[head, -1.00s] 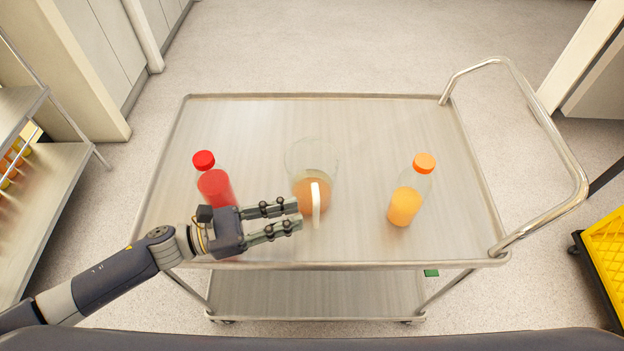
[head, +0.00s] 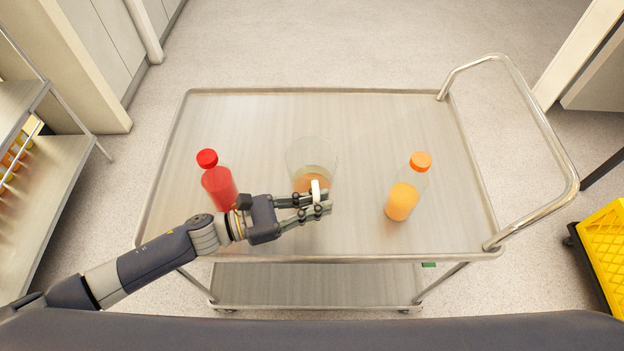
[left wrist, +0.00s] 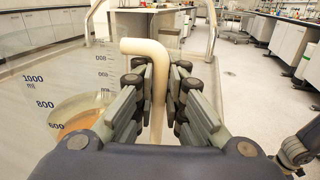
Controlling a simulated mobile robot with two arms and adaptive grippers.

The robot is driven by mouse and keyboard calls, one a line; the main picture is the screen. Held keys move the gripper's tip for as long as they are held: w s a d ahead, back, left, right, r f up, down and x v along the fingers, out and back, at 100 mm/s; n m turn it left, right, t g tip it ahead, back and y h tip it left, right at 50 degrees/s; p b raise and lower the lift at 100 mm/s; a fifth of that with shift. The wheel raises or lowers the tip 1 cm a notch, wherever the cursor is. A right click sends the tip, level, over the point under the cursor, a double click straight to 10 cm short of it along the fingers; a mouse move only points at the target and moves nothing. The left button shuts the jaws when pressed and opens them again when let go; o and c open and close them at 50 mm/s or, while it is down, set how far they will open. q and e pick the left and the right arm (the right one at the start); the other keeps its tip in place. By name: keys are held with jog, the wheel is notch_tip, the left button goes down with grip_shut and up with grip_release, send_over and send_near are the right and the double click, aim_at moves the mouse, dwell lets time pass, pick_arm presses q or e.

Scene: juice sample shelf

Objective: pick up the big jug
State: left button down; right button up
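The big jug (head: 311,160) is clear, with orange-brown liquid low inside and a pale handle (head: 316,188) on its near side. It stands upright on the metal cart. In the left wrist view its wall with volume marks (left wrist: 60,90) fills the left, and the handle (left wrist: 157,75) rises between the fingers. My left gripper (head: 322,202) reaches in from the left, its fingers on both sides of the handle and closed in on it; they hide the handle's lower part.
A red bottle (head: 218,185) stands left of the jug, close above my left wrist. An orange juice bottle (head: 404,195) stands to the right. The back of the cart top (head: 310,112) is clear. A shelf (head: 50,185) stands at the left and a yellow crate (head: 603,250) at the right.

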aim_at(314, 196)
pick_arm(q)
jog(key=shift+r, duration=0.15)
jog(key=shift+r, duration=0.7)
notch_tip(314, 196, up, 2)
jog(key=shift+r+b, duration=0.1)
jog(key=shift+b, duration=0.35)
jog(key=s+d+r+b, duration=0.1)
jog(key=s+d+b, duration=0.2)
jog(key=s, duration=1.2)
jog(key=r+p, duration=0.4)
jog(key=r, duration=0.1)
jog(key=shift+s+d+r+p, duration=0.15)
jog(key=shift+s+r+p, duration=0.05)
jog(key=shift+s+p, duration=0.1)
